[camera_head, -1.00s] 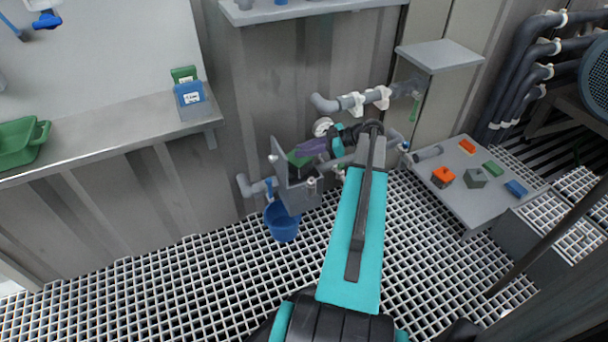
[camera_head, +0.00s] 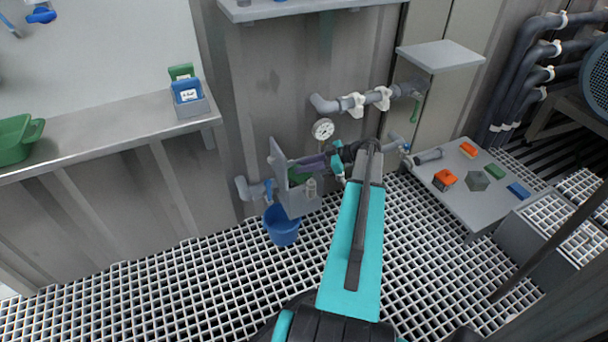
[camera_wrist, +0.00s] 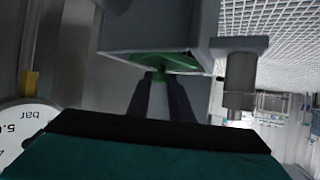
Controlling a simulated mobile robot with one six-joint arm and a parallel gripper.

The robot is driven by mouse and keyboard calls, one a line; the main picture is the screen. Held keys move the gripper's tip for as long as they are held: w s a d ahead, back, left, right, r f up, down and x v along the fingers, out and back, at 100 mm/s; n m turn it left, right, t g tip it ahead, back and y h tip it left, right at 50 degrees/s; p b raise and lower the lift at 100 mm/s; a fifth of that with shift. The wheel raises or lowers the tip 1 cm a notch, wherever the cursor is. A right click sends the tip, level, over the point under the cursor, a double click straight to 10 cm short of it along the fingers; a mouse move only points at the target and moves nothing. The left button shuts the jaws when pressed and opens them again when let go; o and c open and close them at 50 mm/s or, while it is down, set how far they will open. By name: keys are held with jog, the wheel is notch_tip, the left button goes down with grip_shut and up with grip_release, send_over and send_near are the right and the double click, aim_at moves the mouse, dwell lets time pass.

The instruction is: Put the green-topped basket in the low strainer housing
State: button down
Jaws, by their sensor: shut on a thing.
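The low strainer housing (camera_head: 302,202) is a grey open-topped box on the wall pipework, with a grey plate (camera_head: 277,160) standing upright at its left side. The green-topped basket (camera_head: 297,179) sits low at the housing's opening, and only some green shows above the front wall. My gripper (camera_head: 312,166), with purple-grey fingers, reaches in from the right and is shut on the basket. In the wrist view the fingers meet at a green part of the basket (camera_wrist: 165,63), beside the grey housing wall (camera_wrist: 150,28). The basket's lower body is hidden, so I cannot tell whether it is seated.
A pressure gauge (camera_head: 323,129) and pipes are close behind my gripper. A blue bucket (camera_head: 282,226) stands below the housing. A grey table (camera_head: 455,203) at the right carries orange, green, grey and blue pieces. A shelf (camera_head: 95,142) at the left holds a green tub.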

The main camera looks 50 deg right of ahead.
aim_at(304, 174)
notch_tip(304, 174, down, 3)
jog(key=shift+f+b, duration=0.15)
jog(key=shift+b, duration=0.3)
jog(key=shift+s+f+p, duration=0.1)
jog(key=shift+f+p, duration=0.3)
jog(key=shift+p, duration=0.15)
jog(key=c, duration=1.9)
grip_release()
jog(key=shift+f, duration=0.15)
jog(key=shift+o, duration=0.2)
jog(key=shift+b, duration=0.6)
jog(key=shift+d+r, duration=0.15)
jog(key=shift+r, duration=0.3)
jog(key=p+v, duration=0.5)
jog(key=v, duration=0.7)
